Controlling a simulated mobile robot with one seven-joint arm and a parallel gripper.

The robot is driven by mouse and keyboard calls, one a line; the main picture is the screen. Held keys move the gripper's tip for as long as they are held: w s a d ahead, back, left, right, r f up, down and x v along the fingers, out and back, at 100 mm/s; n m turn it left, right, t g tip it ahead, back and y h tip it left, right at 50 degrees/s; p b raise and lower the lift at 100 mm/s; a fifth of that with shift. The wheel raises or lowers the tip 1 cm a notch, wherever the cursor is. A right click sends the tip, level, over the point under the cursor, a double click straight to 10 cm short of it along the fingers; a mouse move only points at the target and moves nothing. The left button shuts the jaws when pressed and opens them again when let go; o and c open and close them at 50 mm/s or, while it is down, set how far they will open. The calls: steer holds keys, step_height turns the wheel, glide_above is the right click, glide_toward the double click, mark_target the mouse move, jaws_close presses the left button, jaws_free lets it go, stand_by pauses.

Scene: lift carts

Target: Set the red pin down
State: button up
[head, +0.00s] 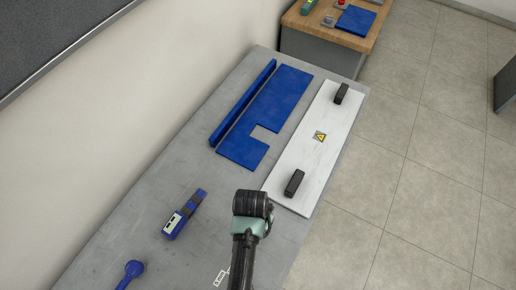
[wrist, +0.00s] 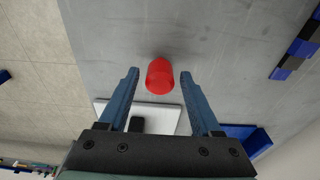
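The red pin (wrist: 160,74) is a short, smooth red cylinder, seen against the grey table top in the wrist view. It lies between the tips of my gripper (wrist: 160,76), whose two blue fingers stand apart. A narrow gap shows on each side of the pin, so the fingers do not grip it. Whether its lower end touches the table is hard to tell. In the head view my arm hides the pin and the fingers.
The grey table (head: 165,155) also carries a white panel (head: 309,158) with black handles, a blue notched plate (head: 275,105), a blue bar (head: 243,103) and a blue-and-black device (head: 183,214). A wooden-topped cart (head: 318,29) stands beyond.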

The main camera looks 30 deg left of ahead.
step_height(320, 180, up, 12)
steer(key=s, duration=0.1)
steer(key=shift+s+r, duration=0.15)
steer(key=shift+s, duration=0.05)
stand_by(0.5)
